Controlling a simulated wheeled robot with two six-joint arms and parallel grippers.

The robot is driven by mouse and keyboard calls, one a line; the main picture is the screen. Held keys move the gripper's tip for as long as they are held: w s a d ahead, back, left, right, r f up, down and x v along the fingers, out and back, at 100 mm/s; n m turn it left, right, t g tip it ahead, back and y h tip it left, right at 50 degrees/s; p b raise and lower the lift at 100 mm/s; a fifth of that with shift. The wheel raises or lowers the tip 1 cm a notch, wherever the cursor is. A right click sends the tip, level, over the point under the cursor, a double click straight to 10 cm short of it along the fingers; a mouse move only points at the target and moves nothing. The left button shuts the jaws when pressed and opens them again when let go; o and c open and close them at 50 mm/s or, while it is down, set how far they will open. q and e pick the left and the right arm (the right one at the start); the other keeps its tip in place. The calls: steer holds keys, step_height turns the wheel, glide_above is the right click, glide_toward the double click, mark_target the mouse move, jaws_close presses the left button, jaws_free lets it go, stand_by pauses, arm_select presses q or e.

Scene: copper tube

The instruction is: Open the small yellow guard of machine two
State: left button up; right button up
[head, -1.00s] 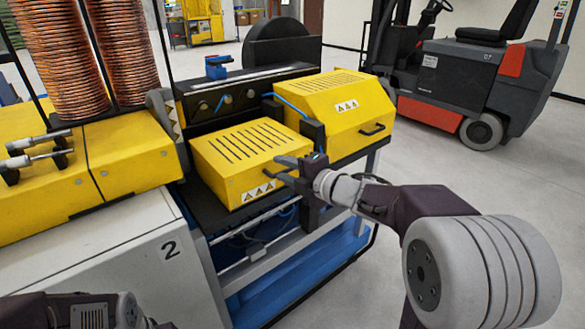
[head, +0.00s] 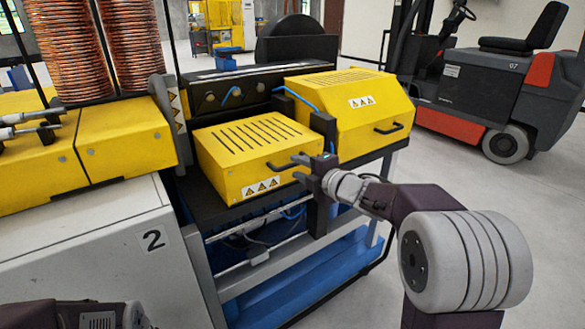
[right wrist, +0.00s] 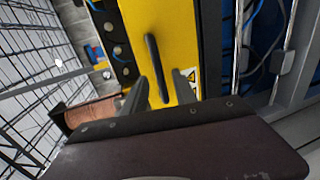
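The small yellow guard (head: 245,158) of machine two is shut, its slotted top flat and warning labels low on its front. Its black bar handle (head: 285,165) is on the front; the handle (right wrist: 154,60) and the yellow guard face (right wrist: 180,30) also show in the right wrist view. My right gripper (head: 303,168) is just in front of the handle. In the right wrist view its two fingers (right wrist: 161,88) are apart, with the handle's near end seen between them; I cannot tell whether they touch it. Only part of my left arm shows at lower left, without its fingers.
The large yellow guard (head: 345,110) stands right of the small one, with a black post (head: 322,135) between them. The white cabinet marked 2 (head: 110,245) is at left. Copper coils (head: 65,45) stand behind it. A forklift (head: 470,100) is at back right. The floor at right is clear.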

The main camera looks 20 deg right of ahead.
mark_target(294, 166)
steer(key=x, duration=0.3)
steer(key=shift+w+f, duration=0.1)
steer(key=shift+w, duration=0.2)
jaws_close()
stand_by(1.2)
